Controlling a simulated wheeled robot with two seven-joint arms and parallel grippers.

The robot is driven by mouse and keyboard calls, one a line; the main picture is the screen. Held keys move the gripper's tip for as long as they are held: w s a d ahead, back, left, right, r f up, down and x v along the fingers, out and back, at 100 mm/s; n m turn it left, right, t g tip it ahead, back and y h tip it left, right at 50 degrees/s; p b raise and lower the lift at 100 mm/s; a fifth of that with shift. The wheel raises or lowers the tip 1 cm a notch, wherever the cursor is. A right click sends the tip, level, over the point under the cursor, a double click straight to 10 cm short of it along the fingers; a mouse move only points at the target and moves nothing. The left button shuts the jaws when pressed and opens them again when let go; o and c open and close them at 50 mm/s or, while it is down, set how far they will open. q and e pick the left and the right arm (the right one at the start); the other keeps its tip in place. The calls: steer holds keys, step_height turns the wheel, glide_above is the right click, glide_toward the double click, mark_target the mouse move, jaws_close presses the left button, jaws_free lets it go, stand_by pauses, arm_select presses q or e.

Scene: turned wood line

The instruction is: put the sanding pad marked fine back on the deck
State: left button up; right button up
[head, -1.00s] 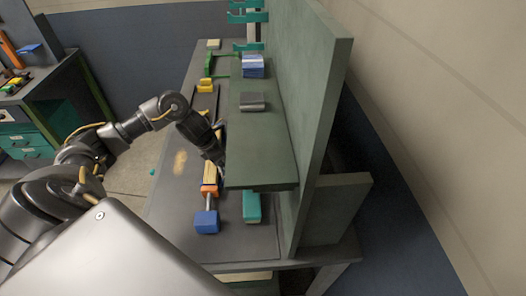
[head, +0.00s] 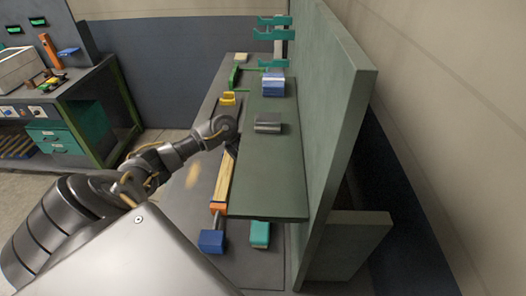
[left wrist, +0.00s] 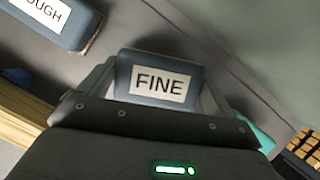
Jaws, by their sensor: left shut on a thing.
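The sanding pad marked FINE (left wrist: 155,62), a blue-grey block with a white label, is held between the fingers of my left gripper (left wrist: 160,85) in the left wrist view. In the head view my left arm reaches to the left edge of the raised green shelf (head: 270,190); its fingers and the pad are hidden there. A second blue-grey pad (left wrist: 70,35), its label partly cut off and reading "OUGH", lies apart at the upper left of the wrist view. I cannot tell which surface is the deck. My right gripper is not in view.
The shelf carries a grey block (head: 268,126) and a blue block (head: 273,86). A tall green panel (head: 335,130) bounds it on the right. On the bench below are a long wooden piece (head: 223,180), a blue-ended clamp (head: 212,241) and a teal block (head: 260,235).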

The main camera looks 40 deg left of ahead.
arm_select(q)
step_height(320, 180, down, 2)
steer(key=shift+f+b, duration=0.1)
steer(key=shift+b, duration=0.25)
steer(key=shift+s+a, duration=0.1)
steer(key=shift+a, duration=0.1)
steer(key=shift+d, duration=0.1)
steer(key=o, duration=0.6)
steer(key=shift+s+r, duration=0.1)
steer(key=shift+r, duration=0.4)
steer(key=v, duration=1.1)
steer(key=shift+s+r, duration=0.1)
